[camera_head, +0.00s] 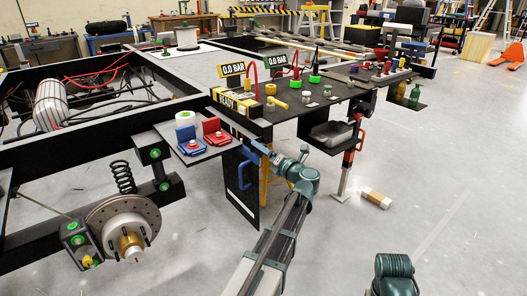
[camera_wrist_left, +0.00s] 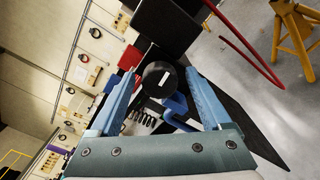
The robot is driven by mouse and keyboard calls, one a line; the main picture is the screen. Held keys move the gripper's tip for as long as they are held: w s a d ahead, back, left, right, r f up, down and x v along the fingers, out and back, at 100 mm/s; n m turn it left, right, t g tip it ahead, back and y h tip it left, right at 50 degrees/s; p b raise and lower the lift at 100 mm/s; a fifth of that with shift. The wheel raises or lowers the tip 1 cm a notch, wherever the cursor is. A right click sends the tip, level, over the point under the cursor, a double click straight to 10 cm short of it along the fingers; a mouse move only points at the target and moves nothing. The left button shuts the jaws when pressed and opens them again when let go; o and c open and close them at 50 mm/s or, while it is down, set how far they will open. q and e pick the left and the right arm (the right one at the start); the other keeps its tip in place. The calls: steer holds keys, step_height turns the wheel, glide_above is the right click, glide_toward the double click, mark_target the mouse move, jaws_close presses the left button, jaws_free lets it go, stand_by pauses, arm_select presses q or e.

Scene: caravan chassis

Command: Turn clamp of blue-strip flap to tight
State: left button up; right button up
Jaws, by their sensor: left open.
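My left gripper (camera_head: 243,162) reaches in from the lower right to the dark panel that hangs beside the small shelf. In the left wrist view its two blue fingers (camera_wrist_left: 163,78) are spread, one on each side of a round black knob (camera_wrist_left: 157,80) with a white mark. I cannot tell whether they touch the knob. In the head view the dark panel (camera_head: 243,208) is partly covered by my gripper, and the knob cannot be made out. My right gripper's fingers are not visible.
A yellow trestle (camera_wrist_left: 296,35) and red hose (camera_wrist_left: 250,62) show in the wrist view. Floor at the right is mostly clear.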

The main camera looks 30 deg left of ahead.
arm_select(q)
jaws_close()
steer(key=shift+m, duration=0.8)
jaws_free()
steer(key=v, duration=1.4)
steer(key=shift+w, duration=0.1)
